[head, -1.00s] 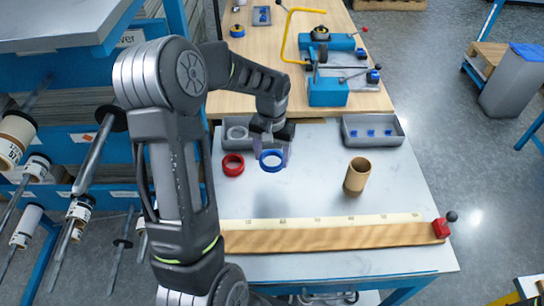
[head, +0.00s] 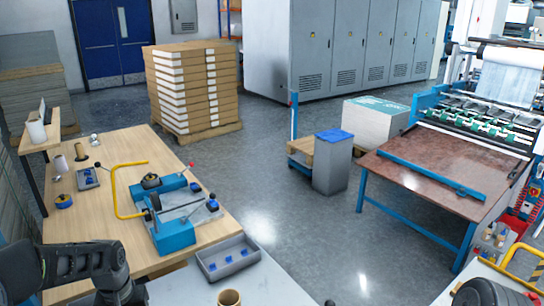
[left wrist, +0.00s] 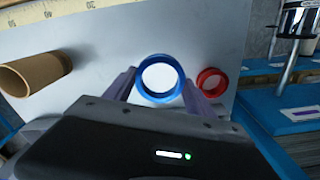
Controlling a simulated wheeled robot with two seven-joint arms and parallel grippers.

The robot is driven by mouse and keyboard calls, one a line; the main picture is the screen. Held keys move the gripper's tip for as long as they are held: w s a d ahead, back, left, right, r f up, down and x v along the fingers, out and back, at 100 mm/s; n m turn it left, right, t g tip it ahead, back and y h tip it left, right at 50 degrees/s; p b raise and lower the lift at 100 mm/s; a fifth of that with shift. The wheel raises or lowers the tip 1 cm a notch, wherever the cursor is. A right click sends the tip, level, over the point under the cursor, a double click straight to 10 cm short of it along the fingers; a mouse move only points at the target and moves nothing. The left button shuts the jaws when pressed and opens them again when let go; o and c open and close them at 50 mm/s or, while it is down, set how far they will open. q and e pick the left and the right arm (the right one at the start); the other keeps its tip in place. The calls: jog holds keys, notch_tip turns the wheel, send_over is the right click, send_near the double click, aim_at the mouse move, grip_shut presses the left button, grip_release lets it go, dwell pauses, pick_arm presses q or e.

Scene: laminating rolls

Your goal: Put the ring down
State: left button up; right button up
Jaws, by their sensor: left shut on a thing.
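In the left wrist view my left gripper (left wrist: 159,86) is shut on the blue ring (left wrist: 160,99), one finger on each side of it. The pale table top (left wrist: 100,45) shows behind the ring; I cannot tell whether the ring touches it. A red ring (left wrist: 211,71) lies just right of the right finger, apart from the blue ring. In the head view my left arm (head: 70,270) enters at the lower left, and its fingers and both rings are below the frame. My right gripper is not in view.
A cardboard tube (left wrist: 35,72) is at the left in the wrist view, near a ruler strip (left wrist: 40,18). A grey tray (head: 228,258) with several blue pieces sits at the table's far edge. A blue cutting device (head: 178,225) stands on the wooden bench beyond.

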pick_arm(q)
jog(key=w+d+r+m+b, duration=0.1)
jog(key=w+d+m, duration=0.1)
jog(key=d, duration=0.7)
jog(key=w+d+r+m+b, duration=0.1)
jog(key=w+d+r+m, duration=0.1)
jog(key=w+d, duration=0.3)
jog(key=d, duration=0.4)
jog(key=shift+d+r, duration=0.2)
jog(key=shift+d, duration=0.1)
jog(key=w+a+f+n, duration=0.1)
jog(key=w+a+n, duration=0.35)
jog(key=a, duration=0.45)
jog(key=w+a+f+n, duration=0.1)
jog(key=w+a+n, duration=0.3)
jog(key=a, duration=0.5)
jog(key=s+a+n, duration=0.1)
jog(key=a+n, duration=0.3)
jog(key=a, duration=0.4)
jog(key=s+a+f+n, duration=0.1)
jog(key=a+n, duration=0.3)
jog(key=a, duration=0.5)
jog(key=shift+s+f+p, duration=0.25)
jog(key=shift+s+p, duration=0.05)
jog(key=shift+p, duration=0.15)
jog(key=shift+n, duration=0.25)
